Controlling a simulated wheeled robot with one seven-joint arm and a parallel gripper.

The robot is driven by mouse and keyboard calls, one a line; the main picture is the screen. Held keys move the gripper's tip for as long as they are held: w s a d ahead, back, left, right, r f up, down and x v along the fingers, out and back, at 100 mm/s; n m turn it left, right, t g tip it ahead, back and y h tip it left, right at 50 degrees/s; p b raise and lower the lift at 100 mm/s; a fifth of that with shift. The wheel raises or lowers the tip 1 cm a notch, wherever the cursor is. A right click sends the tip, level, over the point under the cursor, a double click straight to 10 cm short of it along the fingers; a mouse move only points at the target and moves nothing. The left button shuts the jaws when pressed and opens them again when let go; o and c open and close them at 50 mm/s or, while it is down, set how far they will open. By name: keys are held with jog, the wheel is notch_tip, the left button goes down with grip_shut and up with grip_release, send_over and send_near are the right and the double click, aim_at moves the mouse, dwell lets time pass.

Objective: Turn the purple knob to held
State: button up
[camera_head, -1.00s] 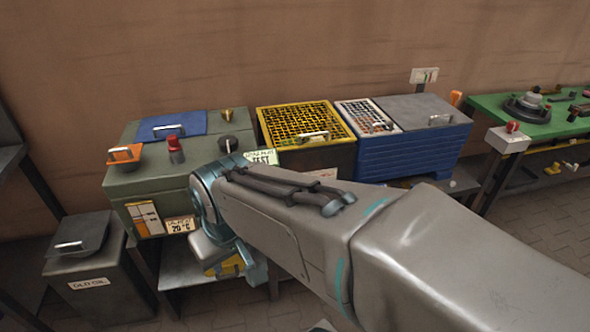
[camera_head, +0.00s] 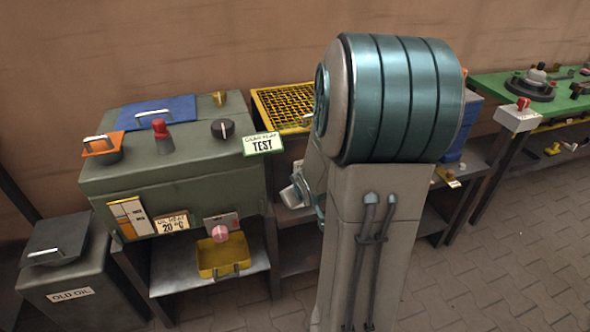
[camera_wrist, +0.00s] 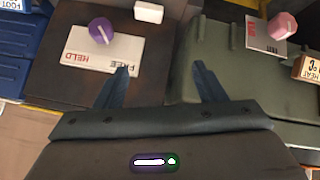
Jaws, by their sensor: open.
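The purple knob (camera_wrist: 101,31) shows in the wrist view at the upper left, on a white plate (camera_wrist: 82,58) fixed to a dark brown face. The plate reads HELD in red and FREE in black. A pale line on the knob slants across it, its lower end towards the FREE side. My gripper (camera_wrist: 161,70) is open and empty, its two fingers apart below and right of the knob, not touching it. In the head view my arm hides the knob and gripper.
The green-grey cabinet (camera_head: 175,178) stands left of my arm, with a pink knob (camera_head: 220,233) and yellow tray (camera_head: 224,256) at its front; the pink knob also shows in the wrist view (camera_wrist: 282,25). A yellow grating (camera_head: 283,103) lies behind my arm. Floor at right is clear.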

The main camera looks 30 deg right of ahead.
jog(key=s+d+f+m+t+h+b, duration=0.1)
jog(key=s+d+f+m+t+b, duration=0.25)
jog(key=d+f+t+b, duration=0.7)
jog(key=shift+m+g+h, duration=0.25)
jog(key=shift+g+h, duration=0.15)
jog(key=shift+g, duration=0.25)
jog(key=p+x, duration=0.1)
jog(key=x, duration=0.4)
jog(key=d+f+p+x, duration=0.1)
jog(key=x, duration=0.4)
jog(key=d+x, duration=0.1)
jog(key=x, duration=0.3)
jog(key=shift+w+f+p, duration=0.15)
jog(key=shift+f+p, duration=0.15)
jog(key=shift+p, duration=0.1)
jog(key=c, duration=1)
